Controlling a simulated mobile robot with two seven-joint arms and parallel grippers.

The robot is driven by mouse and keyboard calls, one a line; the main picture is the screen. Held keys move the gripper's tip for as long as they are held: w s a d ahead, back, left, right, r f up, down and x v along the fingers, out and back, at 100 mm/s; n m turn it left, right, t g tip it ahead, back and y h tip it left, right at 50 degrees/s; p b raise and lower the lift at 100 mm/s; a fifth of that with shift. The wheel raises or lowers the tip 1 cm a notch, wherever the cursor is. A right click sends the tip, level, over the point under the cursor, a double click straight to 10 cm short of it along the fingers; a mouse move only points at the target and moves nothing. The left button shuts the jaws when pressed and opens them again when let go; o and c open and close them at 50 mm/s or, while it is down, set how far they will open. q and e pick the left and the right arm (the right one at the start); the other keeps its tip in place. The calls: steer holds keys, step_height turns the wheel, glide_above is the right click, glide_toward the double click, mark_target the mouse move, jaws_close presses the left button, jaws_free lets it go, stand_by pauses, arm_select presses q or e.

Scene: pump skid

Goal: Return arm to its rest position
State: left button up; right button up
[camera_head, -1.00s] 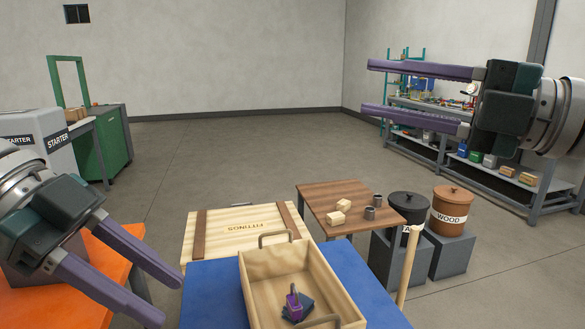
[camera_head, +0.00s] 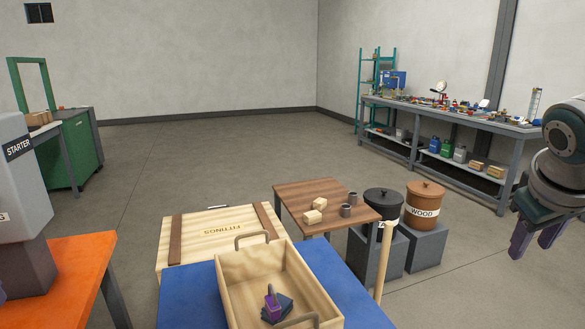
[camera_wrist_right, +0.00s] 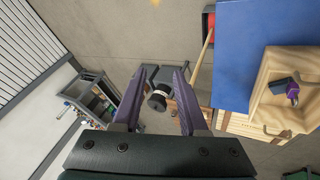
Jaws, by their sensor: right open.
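My right gripper (camera_head: 537,238) hangs at the right edge of the head view, its purple fingers pointing down. It is well clear of the table and bins. In the right wrist view its two purple fingers (camera_wrist_right: 164,98) stand apart with nothing held between them; the dark bin lies beyond in the gap.
Behind are the fittings crate (camera_head: 182,241), a brown table (camera_head: 290,191) with blocks, and the wood bin (camera_head: 424,203). A long workbench (camera_head: 455,123) stands back right. Floor between is clear.

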arm_select(q)
steer(key=s+d+f+m+h, duration=0.2)
steer(key=s+d+f, duration=0.5)
steer(key=s+d, duration=0.4)
arm_select(e)
steer(key=s+a+f+n+y, duration=0.25)
steer(key=s+a+f, duration=0.55)
steer(key=s+a, duration=0.45)
arm_select(q)
steer(key=s+d+r+h, duration=0.2)
steer(key=s+d, duration=0.3)
steer(key=s, duration=0.8)
arm_select(e)
steer(key=s+a+r+y, duration=0.2)
steer(key=s+a, duration=0.3)
steer(key=s, duration=0.8)
arm_select(q)
step_height(320, 180, up, 39)
steer(key=p, duration=3.8)
steer(key=shift+s+d, duration=0.35)
steer(key=shift+d, duration=0.05)
arm_select(e)
step_height(320, 180, up, 39)
steer(key=shift+s+a+f+g, duration=0.15)
steer(key=shift+s+a+g, duration=0.25)
steer(key=shift+s, duration=0.05)
